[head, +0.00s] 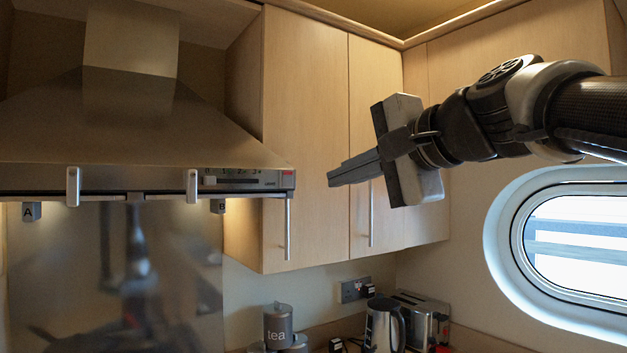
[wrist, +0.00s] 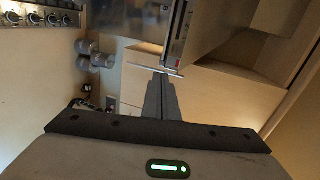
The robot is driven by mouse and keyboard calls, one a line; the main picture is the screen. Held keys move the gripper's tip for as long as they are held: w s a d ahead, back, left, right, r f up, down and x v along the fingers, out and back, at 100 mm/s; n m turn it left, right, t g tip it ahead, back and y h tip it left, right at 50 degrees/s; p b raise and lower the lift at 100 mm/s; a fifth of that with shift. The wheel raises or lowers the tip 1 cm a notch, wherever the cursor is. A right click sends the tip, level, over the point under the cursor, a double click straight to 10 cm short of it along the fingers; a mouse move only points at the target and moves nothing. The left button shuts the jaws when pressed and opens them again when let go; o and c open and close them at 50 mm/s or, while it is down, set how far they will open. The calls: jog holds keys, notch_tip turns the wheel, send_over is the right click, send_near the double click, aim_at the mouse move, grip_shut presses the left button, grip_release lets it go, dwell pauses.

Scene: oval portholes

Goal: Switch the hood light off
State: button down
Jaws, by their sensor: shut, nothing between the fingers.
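The steel cooker hood (head: 130,125) fills the left of the head view. A warm glow shows beneath its front edge, so its light looks on. A dark control strip (head: 240,180) with small markings and a red patch sits at the hood's right front end. Individual controls are too small to tell apart. My gripper (head: 330,178) is shut and empty, pointing left, to the right of the strip and in front of the cupboards, apart from the hood in the picture. In the wrist view the shut fingers (wrist: 160,80) point up towards the hood's edge (wrist: 180,35).
Wooden wall cupboards (head: 305,120) with bar handles stand right of the hood. Small tags A (head: 31,212) and B (head: 218,206) hang under it. A kettle (head: 384,325), toaster (head: 425,318) and tea canister (head: 278,325) stand below. An oval porthole (head: 500,235) is at right.

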jog(key=shift+w+d+r+m, duration=0.1)
jog(key=shift+r+m, duration=0.05)
jog(key=shift+r, duration=0.4)
jog(key=shift+w+d+r+m, duration=0.1)
jog(key=shift+r+m, duration=0.05)
jog(key=shift+r, duration=0.35)
jog(key=shift+a, duration=0.1)
jog(key=p, duration=0.3)
send_near(288, 177)
jog(key=x, duration=0.5)
jog(key=shift+f, duration=0.15)
jog(key=shift+w+a, duration=0.3)
jog(key=shift+w, duration=0.05)
